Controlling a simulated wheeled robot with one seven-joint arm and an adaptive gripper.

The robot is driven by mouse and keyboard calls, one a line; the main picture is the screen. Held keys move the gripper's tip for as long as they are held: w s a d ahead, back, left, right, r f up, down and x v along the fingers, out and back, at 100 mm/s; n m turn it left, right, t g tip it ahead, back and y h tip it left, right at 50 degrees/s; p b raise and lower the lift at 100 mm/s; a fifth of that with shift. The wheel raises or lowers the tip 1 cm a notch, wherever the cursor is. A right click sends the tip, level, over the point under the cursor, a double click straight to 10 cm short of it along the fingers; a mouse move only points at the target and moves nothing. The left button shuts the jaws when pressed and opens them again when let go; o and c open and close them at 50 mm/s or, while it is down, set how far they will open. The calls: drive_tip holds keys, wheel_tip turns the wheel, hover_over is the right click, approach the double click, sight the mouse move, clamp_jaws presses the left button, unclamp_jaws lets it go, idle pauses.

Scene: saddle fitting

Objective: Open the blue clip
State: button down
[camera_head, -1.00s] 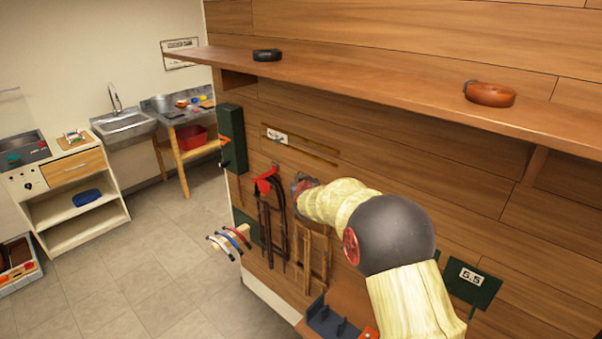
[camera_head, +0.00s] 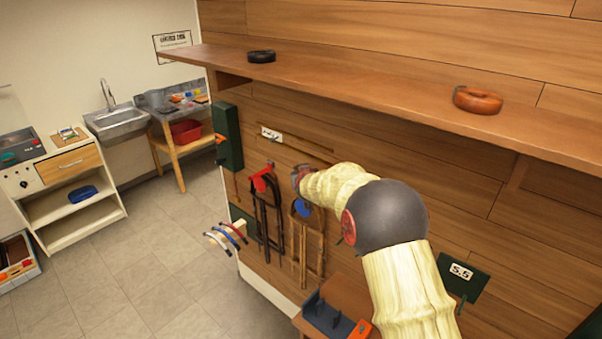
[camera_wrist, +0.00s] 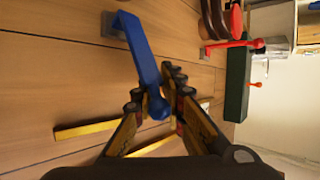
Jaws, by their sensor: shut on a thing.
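The blue clip (camera_wrist: 143,50) runs as a long bar from a small grey mount on the wooden wall in the wrist view. Its rounded far end lies between my fingers. In the head view its blue part (camera_head: 302,208) shows just below my gripper, in front of a brown strap-like item. My gripper (camera_wrist: 156,88) is shut on the blue bar near its free end. It is also seen close to the wall in the head view (camera_head: 300,178). The fingers and wrist hide part of the clip.
A red clip (camera_head: 260,184) with dark straps (camera_head: 268,230) hangs left of the blue one. A dark green box (camera_head: 229,137) is mounted farther left. A long shelf (camera_head: 370,95) juts out above my arm.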

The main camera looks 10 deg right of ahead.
drive_tip(key=c, duration=2)
unclamp_jaws()
drive_tip(key=shift+d+f, duration=0.1)
drive_tip(key=shift+d, duration=0.05)
drive_tip(key=shift+o, duration=0.2)
drive_tip(key=v, duration=1.2)
